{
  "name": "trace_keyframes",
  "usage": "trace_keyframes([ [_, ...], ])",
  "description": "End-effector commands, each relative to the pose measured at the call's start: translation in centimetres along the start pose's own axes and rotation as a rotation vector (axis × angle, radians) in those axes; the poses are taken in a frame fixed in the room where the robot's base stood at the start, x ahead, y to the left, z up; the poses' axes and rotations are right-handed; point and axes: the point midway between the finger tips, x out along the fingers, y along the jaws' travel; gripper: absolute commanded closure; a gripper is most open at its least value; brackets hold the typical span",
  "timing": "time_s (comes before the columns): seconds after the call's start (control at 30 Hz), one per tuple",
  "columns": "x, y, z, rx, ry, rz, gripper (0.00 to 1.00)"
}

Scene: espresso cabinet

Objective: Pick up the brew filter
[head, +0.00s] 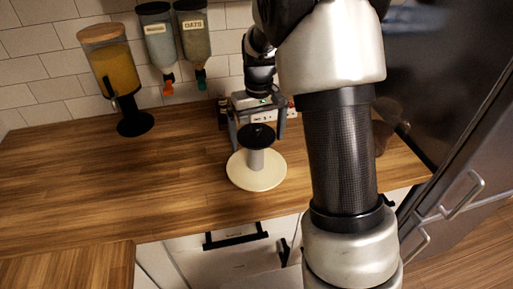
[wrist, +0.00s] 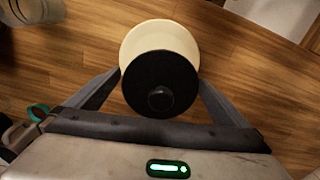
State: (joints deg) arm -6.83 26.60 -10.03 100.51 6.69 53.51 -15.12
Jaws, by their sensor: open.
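The piece I take for the brew filter (head: 256,158) has a round black top and a grey cylindrical body. It stands upright on a cream round plate (head: 238,175) on the wooden counter. In the wrist view, its black top with a small knob (wrist: 160,98) covers part of the cream plate (wrist: 158,36). My gripper (head: 256,140) is open, its fingers pointing down on either side of the black top. In the wrist view the fingers flank the black disc left and right. Whether they touch it I cannot tell.
A drink dispenser (head: 110,70) with a wooden lid stands back left, near two wall dispensers (head: 193,45). A dark fridge (head: 440,80) stands right. The counter's left side (head: 60,170) is clear. Part of the counter is hidden behind my arm.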

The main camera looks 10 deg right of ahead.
Motion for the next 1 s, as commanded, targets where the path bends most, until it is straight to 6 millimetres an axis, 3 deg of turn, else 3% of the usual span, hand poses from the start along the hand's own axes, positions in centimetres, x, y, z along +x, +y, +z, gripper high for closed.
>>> trace_keyframes([
  [0.23, 3.6, -0.1, -0.2, 0.000, -0.004, -0.001, 0.00],
  [0.53, 4.1, -0.1, -0.2, 0.000, -0.001, 0.000, 0.00],
  [0.77, 4.1, -0.1, -0.2, 0.000, -0.001, 0.000, 0.37],
  [1.0, 3.9, -0.1, -0.3, 0.000, 0.000, 0.000, 0.39],
])
